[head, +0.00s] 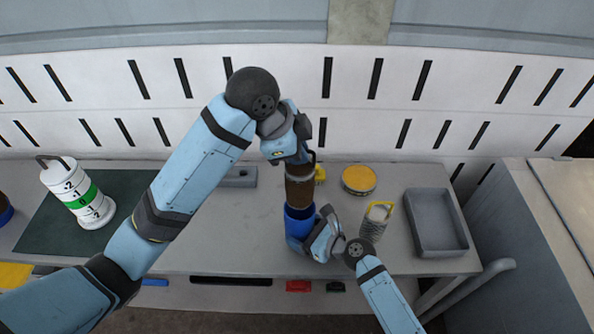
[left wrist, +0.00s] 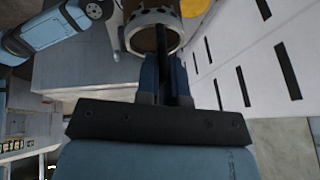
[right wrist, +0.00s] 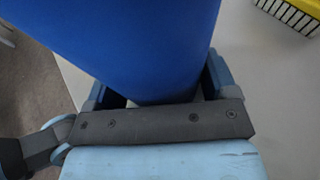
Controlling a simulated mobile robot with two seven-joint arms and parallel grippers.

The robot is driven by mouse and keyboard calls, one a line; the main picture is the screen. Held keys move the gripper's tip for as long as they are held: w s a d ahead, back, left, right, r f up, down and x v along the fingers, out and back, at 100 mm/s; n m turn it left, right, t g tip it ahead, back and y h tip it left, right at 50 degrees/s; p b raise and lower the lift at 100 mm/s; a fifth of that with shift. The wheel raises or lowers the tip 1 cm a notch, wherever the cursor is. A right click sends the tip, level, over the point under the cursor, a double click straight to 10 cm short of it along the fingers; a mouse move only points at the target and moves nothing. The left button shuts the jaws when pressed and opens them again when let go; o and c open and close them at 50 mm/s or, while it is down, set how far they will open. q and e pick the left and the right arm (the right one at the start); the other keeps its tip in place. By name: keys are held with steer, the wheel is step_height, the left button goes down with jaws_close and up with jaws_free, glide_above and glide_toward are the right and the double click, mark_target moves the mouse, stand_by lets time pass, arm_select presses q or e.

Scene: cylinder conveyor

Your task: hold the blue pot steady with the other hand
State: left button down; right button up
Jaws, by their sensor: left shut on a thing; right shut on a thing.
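The blue pot (head: 296,224) stands near the front edge of the grey table, and its blue wall fills the upper part of the right wrist view (right wrist: 140,40). My right gripper (head: 318,236) is shut on the pot, with a finger on each side of it. A brown cylinder (head: 299,191) with a pale, holed metal ring at its top is directly above the pot's mouth. My left gripper (head: 301,160) is shut on the cylinder's upper rim; the hollow top end also shows in the left wrist view (left wrist: 150,33). I cannot tell whether its lower end is inside the pot.
A wire-mesh cylinder (head: 374,223) with a yellow handle stands just right of my right gripper. A white numbered canister (head: 78,195) stands on a dark green mat (head: 125,215) at left.

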arm_select(q)
steer(key=shift+r, duration=1.05)
arm_select(e)
steer(key=o, duration=0.9)
steer(key=shift+d, duration=0.1)
